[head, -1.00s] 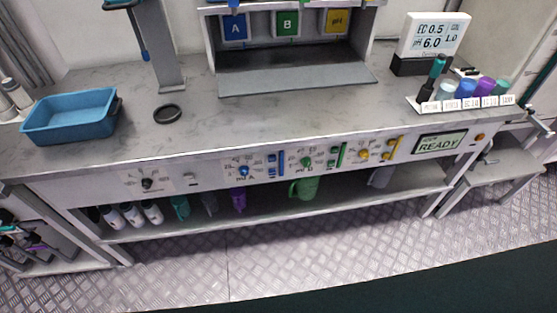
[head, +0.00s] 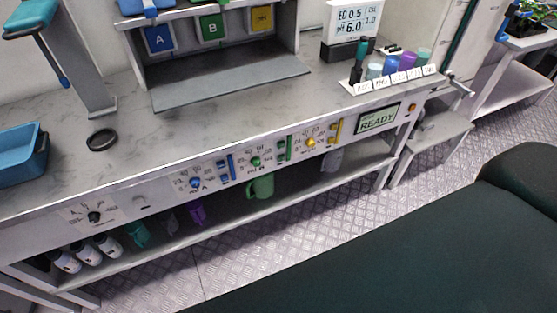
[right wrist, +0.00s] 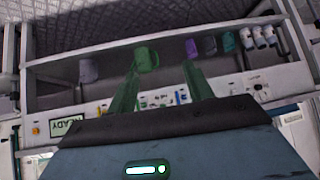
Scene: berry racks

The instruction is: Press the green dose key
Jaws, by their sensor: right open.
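The bench's front panel holds a green dial (head: 255,161) with upright green keys (head: 285,149) just to its right in the head view. I cannot tell the separate keys apart well. In the right wrist view, which is upside down, my right gripper (right wrist: 160,68) is open and empty, its two fingers spread in front of the panel. The green keys are not clear there; a finger may hide them. The fingers appear apart from the panel. My left gripper is in neither view.
Blue keys (head: 231,167) and yellow keys (head: 335,131) flank the green ones. A READY display (head: 379,118) is to their right. A green mug (head: 261,187) stands on the shelf below. A blue tray (head: 22,155) is on the bench at left.

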